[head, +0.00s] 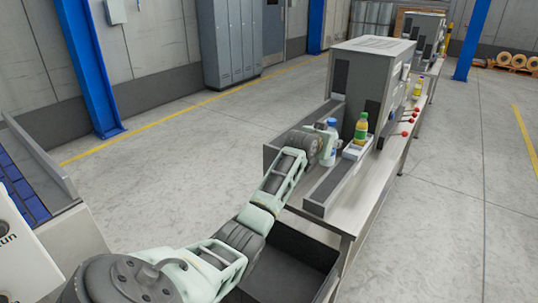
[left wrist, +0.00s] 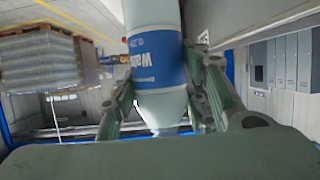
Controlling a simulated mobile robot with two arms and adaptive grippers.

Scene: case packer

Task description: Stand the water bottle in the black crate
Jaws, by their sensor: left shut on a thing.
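The water bottle (head: 332,124) has a blue cap in the head view and stands roughly upright at the conveyor beside the machine. In the left wrist view the bottle (left wrist: 158,70) shows a blue and white label between the two fingers. My left gripper (head: 327,146) is shut on it, its arm reaching over from the lower left; its fingers (left wrist: 165,92) sit on both sides of the bottle. Whether the bottle's base touches the surface under it is unclear. The black crate (head: 290,262) is low at the bottom centre, partly hidden by my left arm, and its visible inside looks empty.
A bottle with an orange drink and green cap (head: 361,130) stands just right of the water bottle. A grey machine (head: 372,62) rises behind. A grey rail (head: 333,186) runs along the conveyor's near part. Red-knobbed levers (head: 408,120) line the bench's right edge.

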